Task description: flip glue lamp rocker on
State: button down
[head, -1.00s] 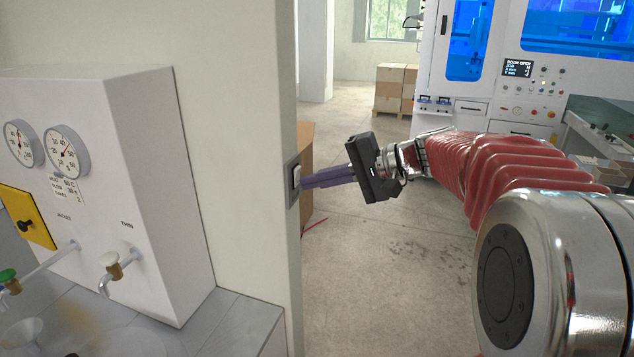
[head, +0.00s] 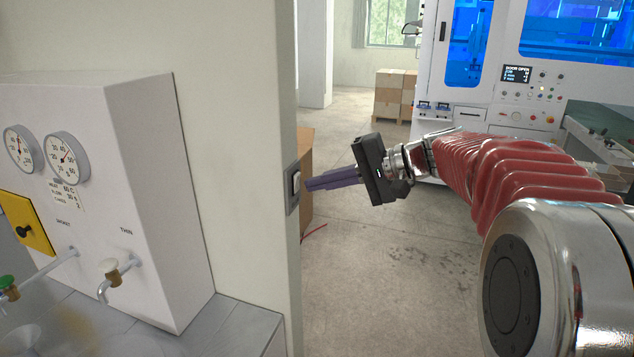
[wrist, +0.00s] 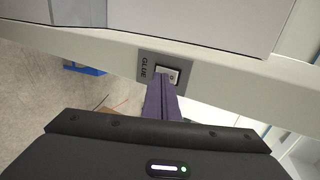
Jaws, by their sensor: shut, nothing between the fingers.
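The glue lamp rocker (head: 296,182) is a small white switch in a grey plate on the narrow end face of the pale wall. In the wrist view the plate (wrist: 147,70) reads "GLUE" and the rocker (wrist: 173,75) sits beside the lettering. My gripper (head: 308,184) is shut and empty, its purple fingers pointing left at the rocker. In the head view a slight gap seems to separate the fingertips from the switch. In the wrist view the fingertips (wrist: 162,78) overlap the rocker's lower edge, so contact is unclear. Which way the rocker is tipped is hard to tell.
A white box with gauges and taps (head: 105,180) stands left of the wall end (head: 240,150). A blue-windowed machine (head: 490,90) and stacked cartons (head: 393,95) are behind.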

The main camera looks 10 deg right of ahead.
jog(key=s+d+r, duration=0.1)
jog(key=s+d, duration=0.6)
jog(key=d, duration=0.3)
jog(key=shift+d+r, duration=0.2)
jog(key=shift+d, duration=0.1)
jog(key=shift+w, duration=0.1)
jog(key=s+f+m+g+h, duration=0.1)
jog(key=s+f+g+h, duration=0.2)
jog(key=f, duration=0.5)
jog(key=s+f+h, duration=0.4)
jog(key=s+f, duration=0.2)
jog(key=f, duration=0.1)
jog(key=s+a+f+n+t+h, duration=0.1)
jog(key=s+a+f+n+h, duration=0.1)
jog(key=s+a+n+h, duration=0.2)
jog(key=s+a+n, duration=0.3)
jog(key=s+a, duration=0.3)
jog(key=s, duration=0.3)
jog(key=shift+a+n, duration=0.3)
jog(key=shift+a, duration=0.1)
jog(key=shift+f, duration=0.1)
